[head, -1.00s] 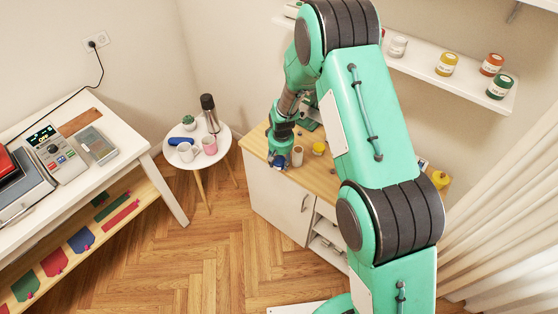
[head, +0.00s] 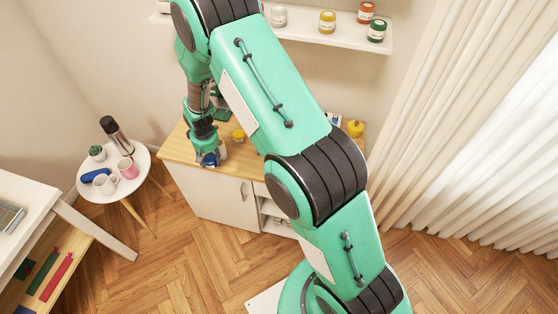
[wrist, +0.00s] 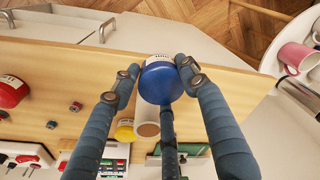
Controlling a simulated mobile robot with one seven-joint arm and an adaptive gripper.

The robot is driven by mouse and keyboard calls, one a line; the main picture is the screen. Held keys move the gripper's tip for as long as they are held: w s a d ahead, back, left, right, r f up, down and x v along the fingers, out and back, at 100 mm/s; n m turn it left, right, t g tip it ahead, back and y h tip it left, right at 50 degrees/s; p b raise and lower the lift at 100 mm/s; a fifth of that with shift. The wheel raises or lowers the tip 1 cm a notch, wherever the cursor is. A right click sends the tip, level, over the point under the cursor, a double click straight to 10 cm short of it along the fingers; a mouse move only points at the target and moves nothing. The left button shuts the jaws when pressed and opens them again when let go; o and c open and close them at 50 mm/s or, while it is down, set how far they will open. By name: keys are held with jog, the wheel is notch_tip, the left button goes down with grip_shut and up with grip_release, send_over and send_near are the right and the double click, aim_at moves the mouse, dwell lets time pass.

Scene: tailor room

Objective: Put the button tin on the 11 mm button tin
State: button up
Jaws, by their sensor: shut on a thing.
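My gripper (wrist: 158,72) is shut on a round blue tin (wrist: 161,82) with a white label on its side. In the head view my gripper (head: 208,147) is over the front left part of the wooden cabinet top, with the blue tin (head: 211,160) at its fingertips. A yellow tin (wrist: 125,132) stands on the top near a cream cylinder (wrist: 147,122) that the blue tin partly hides. A red tin (wrist: 11,92) is at the far left of the wrist view. I cannot read which tin is marked 11 mm.
The wooden cabinet top (wrist: 210,95) also bears small loose pieces and a green item. A wall shelf (head: 335,38) with several jars is above. A round white table (head: 88,188) with mugs and a flask stands left of the cabinet.

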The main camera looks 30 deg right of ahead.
jog(key=s+d+r+m+b, duration=0.1)
jog(key=s+d+r+m, duration=0.1)
jog(key=s+d, duration=0.9)
jog(key=s+d+r+m, duration=0.1)
jog(key=s+d+m, duration=0.4)
jog(key=s+d, duration=0.7)
jog(key=shift+s+r+h+b, duration=0.3)
jog(key=shift+s+r+b, duration=0.1)
jog(key=shift+s, duration=2.2)
jog(key=w+d, duration=0.1)
jog(key=w, duration=0.4)
jog(key=w+d+f, duration=0.1)
jog(key=w+d, duration=0.1)
jog(key=w, duration=0.3)
jog(key=w+d, duration=0.1)
jog(key=w, duration=0.4)
jog(key=shift+w+d+f, duration=0.2)
jog(key=shift+w+f, duration=0.05)
jog(key=shift+f+b, duration=0.4)
jog(key=shift+f, duration=1.35)
jog(key=shift+f, duration=0.15)
